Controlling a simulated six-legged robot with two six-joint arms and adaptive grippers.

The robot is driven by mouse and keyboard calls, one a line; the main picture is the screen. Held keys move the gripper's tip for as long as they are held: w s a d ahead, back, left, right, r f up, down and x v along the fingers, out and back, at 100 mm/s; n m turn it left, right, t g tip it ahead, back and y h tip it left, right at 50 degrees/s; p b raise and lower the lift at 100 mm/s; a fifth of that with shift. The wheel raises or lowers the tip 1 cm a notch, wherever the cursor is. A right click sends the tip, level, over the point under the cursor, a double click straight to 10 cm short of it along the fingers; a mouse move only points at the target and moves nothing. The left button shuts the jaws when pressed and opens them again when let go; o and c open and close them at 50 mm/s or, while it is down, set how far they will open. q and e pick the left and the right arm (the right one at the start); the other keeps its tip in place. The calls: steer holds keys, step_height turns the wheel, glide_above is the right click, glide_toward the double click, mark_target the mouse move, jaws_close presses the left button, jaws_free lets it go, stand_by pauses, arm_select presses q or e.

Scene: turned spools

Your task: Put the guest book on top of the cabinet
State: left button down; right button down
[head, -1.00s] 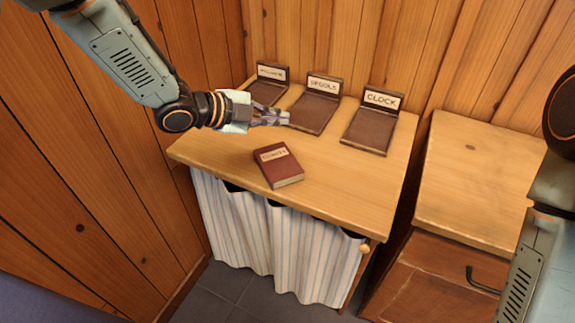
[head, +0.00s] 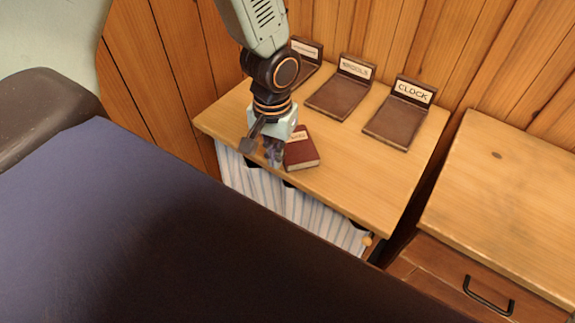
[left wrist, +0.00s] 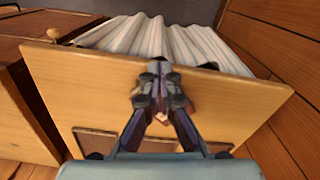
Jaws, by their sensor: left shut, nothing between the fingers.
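The guest book (head: 303,153), a small dark red book with a pale label, lies flat near the front edge of the curtained wooden counter (head: 345,175). My left gripper (head: 272,158) points down just left of the book, close to it; whether they touch is unclear. Its fingers are shut and empty. In the left wrist view the shut fingers (left wrist: 160,115) are over the counter, and the book is mostly hidden behind them. The cabinet (head: 510,190), with a wooden top and a dark-handled drawer, stands right of the counter. My right gripper is out of view.
Several dark trays with upright labels stand along the counter's back, including the CLOCK tray (head: 393,122). A striped curtain (head: 320,212) hangs below the counter. The cabinet's visible top is bare. A narrow gap separates counter and cabinet.

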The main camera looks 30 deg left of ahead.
mark_target(284, 170)
arm_select(q)
steer(key=shift+w+a+f+b, duration=0.1)
steer(key=shift+w+f+b, duration=0.15)
steer(key=shift+w+f, duration=0.95)
steer(key=shift+w+a+f+b, duration=0.15)
steer(key=shift+f+b, duration=0.15)
steer(key=shift+f, duration=1.85)
steer(key=shift+w+a+f+b, duration=0.1)
steer(key=shift+w+f+b, duration=0.15)
steer(key=shift+w+f, duration=0.95)
steer(key=shift+s+d+f, duration=0.1)
steer(key=shift+s+f, duration=0.3)
steer(key=shift+s, duration=0.15)
steer(key=shift+s+r, duration=0.1)
